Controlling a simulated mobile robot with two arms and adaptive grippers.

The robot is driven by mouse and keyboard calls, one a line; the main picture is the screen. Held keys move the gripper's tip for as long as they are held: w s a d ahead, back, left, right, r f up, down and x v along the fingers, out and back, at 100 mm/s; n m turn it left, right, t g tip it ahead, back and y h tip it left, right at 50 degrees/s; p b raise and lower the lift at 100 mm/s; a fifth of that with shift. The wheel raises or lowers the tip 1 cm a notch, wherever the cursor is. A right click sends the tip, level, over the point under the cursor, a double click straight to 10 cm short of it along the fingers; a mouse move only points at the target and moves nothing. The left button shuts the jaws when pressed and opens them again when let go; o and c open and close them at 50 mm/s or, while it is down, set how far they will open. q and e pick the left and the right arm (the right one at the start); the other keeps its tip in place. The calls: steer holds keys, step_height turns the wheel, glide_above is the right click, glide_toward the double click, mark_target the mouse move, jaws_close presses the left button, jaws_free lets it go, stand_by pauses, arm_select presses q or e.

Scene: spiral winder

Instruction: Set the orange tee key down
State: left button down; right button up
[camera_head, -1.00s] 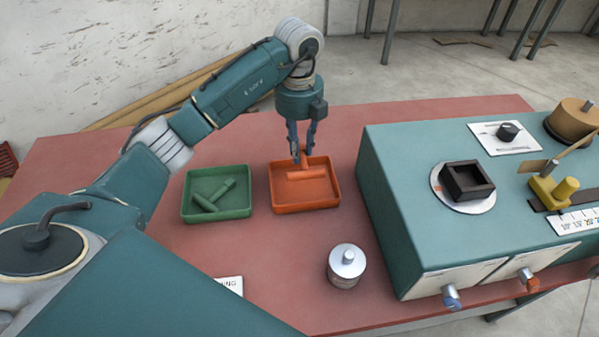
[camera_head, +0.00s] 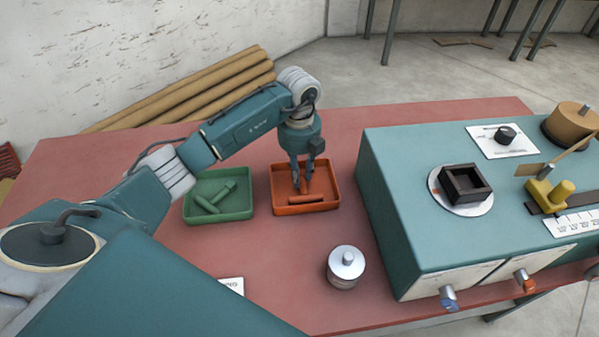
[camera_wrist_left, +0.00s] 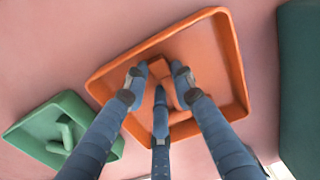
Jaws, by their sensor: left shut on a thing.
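The orange tee key (camera_head: 306,199) is inside the orange tray (camera_head: 322,208), its crossbar low over the tray floor. My left gripper (camera_head: 303,183) points down into this tray and is shut on the key's stem. In the left wrist view the fingers close around the orange key (camera_wrist_left: 159,68), with the orange tray (camera_wrist_left: 232,57) around it. I cannot tell whether the crossbar touches the tray floor. My right gripper is not in view.
A green tray (camera_head: 246,212) holding a green tee key (camera_head: 215,197) stands just left of the orange tray. A metal-topped cylinder (camera_head: 345,266) stands in front on the red table (camera_head: 270,270). The teal winder housing (camera_head: 400,240) rises on the right.

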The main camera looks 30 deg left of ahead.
arm_select(q)
steer(key=c, duration=1.4)
jaws_free()
steer(key=shift+f, duration=0.1)
steer(key=shift+c, duration=0.2)
steer(key=shift+r, duration=0.3)
step_height(320, 180, up, 12)
steer(key=b, duration=0.1)
steer(key=shift+f+b, duration=0.15)
steer(key=shift+b, duration=0.15)
